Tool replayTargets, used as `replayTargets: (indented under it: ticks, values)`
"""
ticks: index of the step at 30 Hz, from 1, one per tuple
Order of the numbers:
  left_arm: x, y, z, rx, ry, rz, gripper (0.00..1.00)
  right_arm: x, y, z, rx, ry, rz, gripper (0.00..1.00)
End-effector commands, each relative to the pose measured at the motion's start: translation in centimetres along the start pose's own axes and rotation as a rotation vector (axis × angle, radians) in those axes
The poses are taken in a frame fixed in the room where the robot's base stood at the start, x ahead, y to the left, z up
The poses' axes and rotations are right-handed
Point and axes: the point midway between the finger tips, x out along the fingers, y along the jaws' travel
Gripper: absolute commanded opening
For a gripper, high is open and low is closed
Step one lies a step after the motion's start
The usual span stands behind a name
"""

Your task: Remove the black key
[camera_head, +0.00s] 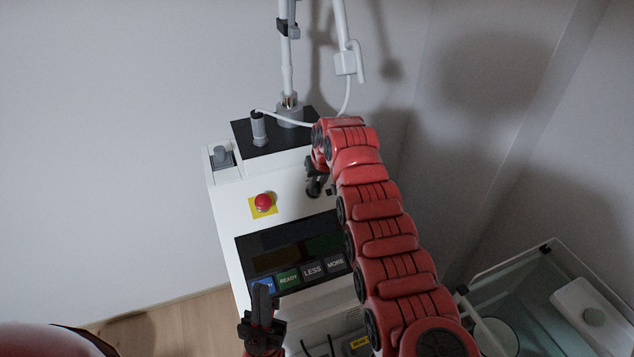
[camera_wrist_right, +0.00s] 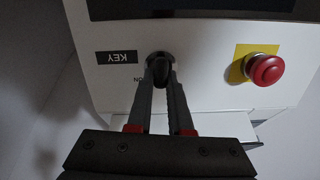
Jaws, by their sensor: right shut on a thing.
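In the head view my right gripper (camera_head: 314,187) reaches the panel's right part, and the arm hides most of the key area. My left gripper (camera_head: 262,298) is low in the head view, in front of the buttons and apart from the key. Its fingers overlap from this angle, so its opening does not show.
A red emergency button (camera_head: 263,201) on a yellow square lies left of the key, also in the right wrist view (camera_wrist_right: 266,69). Below it are a dark display (camera_head: 290,244) and several buttons. A grey pole (camera_head: 288,60) stands behind. A glass-sided container (camera_head: 545,300) is at lower right.

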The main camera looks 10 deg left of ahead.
Motion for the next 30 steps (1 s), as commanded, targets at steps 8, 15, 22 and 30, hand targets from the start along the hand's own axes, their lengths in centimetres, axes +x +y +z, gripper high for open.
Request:
replayTargets:
  ticks: [8, 15, 22, 30]
  values:
    - [0.0, 0.0, 0.0, 0.0, 0.0, 0.0, 0.0, 0.0, 0.0, 0.0, 0.0, 0.0, 0.0, 0.0]
    - [0.0, 0.0, 0.0, 0.0, 0.0, 0.0, 0.0, 0.0, 0.0, 0.0, 0.0, 0.0, 0.0, 0.0]
    - [0.0, 0.0, 0.0, 0.0, 0.0, 0.0, 0.0, -0.3, 0.0, 0.0, 0.0, 0.0, 0.0, 0.0]
    - [-0.1, 0.0, 0.0, 0.0, 0.0, 0.0, 0.0, -1.1, 0.0, 0.1, 0.0, 0.001, 0.0, 0.0]
